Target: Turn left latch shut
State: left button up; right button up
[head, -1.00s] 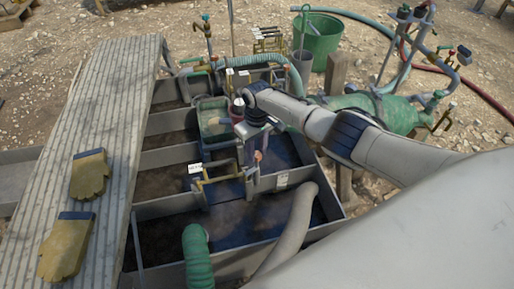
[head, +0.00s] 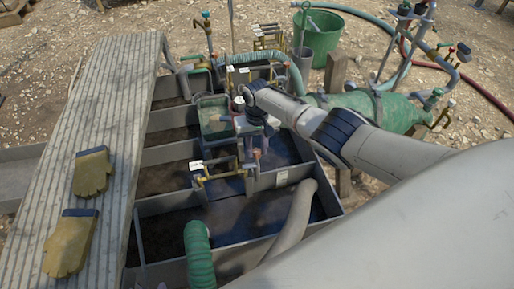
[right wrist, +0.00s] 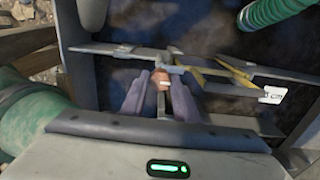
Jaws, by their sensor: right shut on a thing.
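My right gripper (right wrist: 160,98) reaches down over the tank's cross wall. In the right wrist view its two fingers stand on either side of a small copper-coloured knob (right wrist: 161,78), shut on it. In the head view this knob (head: 257,155) shows just below my right gripper (head: 253,143), whose fingers are mostly hidden by the wrist. A yellow bar latch (head: 217,178) with a white tag (head: 196,165) lies to the left of the knob. Yellow bars (right wrist: 235,72) and the white tag (right wrist: 270,96) show right of the fingers in the wrist view. My left gripper is not in view.
A green hose (head: 199,255) and a grey hose (head: 292,225) run into the front compartment. A grey plank (head: 120,120) with two yellow gloves (head: 92,172) lies along the left.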

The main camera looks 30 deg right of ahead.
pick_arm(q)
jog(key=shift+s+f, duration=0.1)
pick_arm(e)
jog(key=shift+w, duration=0.1)
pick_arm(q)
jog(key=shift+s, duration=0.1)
pick_arm(e)
jog(key=o, duration=1.1)
jog(key=shift+c, duration=0.2)
notch_tip(320, 180, up, 5)
jog(key=p, duration=0.3)
jog(key=shift+f, duration=0.15)
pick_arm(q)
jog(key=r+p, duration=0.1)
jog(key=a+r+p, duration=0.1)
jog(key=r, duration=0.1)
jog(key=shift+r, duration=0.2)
pick_arm(e)
notch_tip(320, 180, up, 6)
jog(key=shift+f, duration=0.15)
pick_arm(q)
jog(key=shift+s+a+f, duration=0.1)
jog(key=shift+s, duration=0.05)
pick_arm(e)
jog(key=shift+f, duration=0.1)
